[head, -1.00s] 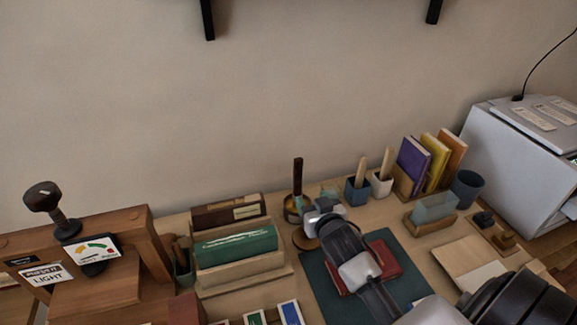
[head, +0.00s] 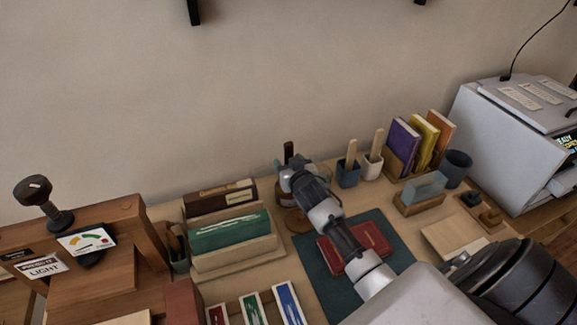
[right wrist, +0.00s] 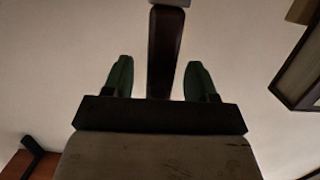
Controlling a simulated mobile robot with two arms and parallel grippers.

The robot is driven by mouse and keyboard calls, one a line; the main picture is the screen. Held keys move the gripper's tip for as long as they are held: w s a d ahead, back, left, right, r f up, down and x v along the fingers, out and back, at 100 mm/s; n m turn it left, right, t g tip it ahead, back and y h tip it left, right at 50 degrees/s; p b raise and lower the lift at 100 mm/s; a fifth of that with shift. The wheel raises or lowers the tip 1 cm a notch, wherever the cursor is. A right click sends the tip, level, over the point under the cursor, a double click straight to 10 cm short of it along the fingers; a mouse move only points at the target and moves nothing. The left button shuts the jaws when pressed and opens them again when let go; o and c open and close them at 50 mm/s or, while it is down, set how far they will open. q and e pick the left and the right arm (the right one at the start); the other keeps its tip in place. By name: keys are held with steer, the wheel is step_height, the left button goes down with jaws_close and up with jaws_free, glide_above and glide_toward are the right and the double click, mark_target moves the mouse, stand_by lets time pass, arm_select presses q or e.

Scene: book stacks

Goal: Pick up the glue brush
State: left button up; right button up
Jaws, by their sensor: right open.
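The glue brush shows as a dark brown upright handle (head: 289,148) near the wall in the head view. In the right wrist view the dark handle (right wrist: 165,45) stands between the two green fingertips, with a gap on each side. My right gripper is open there and does not grip the handle. My left gripper is not in view.
A red book (head: 370,240) lies on a dark mat (head: 315,270) below my arm.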

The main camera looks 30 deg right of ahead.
steer(key=shift+w, duration=0.1)
steer(key=c, duration=1)
steer(key=shift+r, duration=0.1)
